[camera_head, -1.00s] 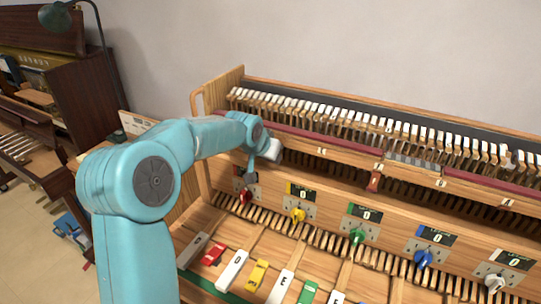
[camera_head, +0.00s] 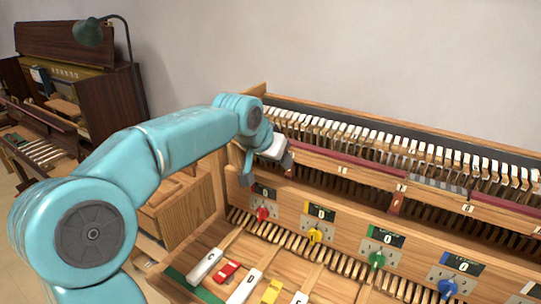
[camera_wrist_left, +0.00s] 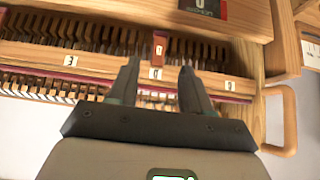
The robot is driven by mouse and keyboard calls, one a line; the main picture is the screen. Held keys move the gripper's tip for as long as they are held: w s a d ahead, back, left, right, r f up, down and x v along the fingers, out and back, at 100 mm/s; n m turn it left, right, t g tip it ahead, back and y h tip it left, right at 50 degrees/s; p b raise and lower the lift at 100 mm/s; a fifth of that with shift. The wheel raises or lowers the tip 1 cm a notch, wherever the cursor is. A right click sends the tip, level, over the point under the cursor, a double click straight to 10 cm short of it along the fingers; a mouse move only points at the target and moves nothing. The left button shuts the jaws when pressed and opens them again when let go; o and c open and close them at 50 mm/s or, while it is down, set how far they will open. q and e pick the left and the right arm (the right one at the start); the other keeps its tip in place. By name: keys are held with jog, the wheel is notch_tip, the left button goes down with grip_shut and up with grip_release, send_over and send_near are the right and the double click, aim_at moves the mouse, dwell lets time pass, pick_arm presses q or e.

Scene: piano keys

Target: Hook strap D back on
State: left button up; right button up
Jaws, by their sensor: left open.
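My left gripper (camera_head: 267,172) is open and empty at the left end of the piano's wooden rail, above the red knob (camera_head: 262,213). In the left wrist view the fingers (camera_wrist_left: 160,64) are apart, with a red-brown tab (camera_wrist_left: 158,47) and a numbered label beyond and between them. Another red-brown tab (camera_head: 396,203) hangs on the rail farther right in the head view. I cannot tell which piece is strap D, or whether it is hooked. A white key block marked D (camera_head: 243,285) lies on the lower deck. My right gripper is not in view.
Digital counters with yellow (camera_head: 315,236), green (camera_head: 377,261) and blue (camera_head: 447,289) knobs line the front panel. A long row of white-tipped hammers (camera_head: 400,150) runs above the rail. A green lamp (camera_head: 90,33) and dark piano (camera_head: 105,90) stand at the back left.

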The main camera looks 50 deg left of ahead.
pick_arm(q)
jog(key=v, duration=0.3)
jog(key=shift+s+r, duration=0.25)
jog(key=shift+r, duration=0.1)
jog(key=shift+d, duration=0.1)
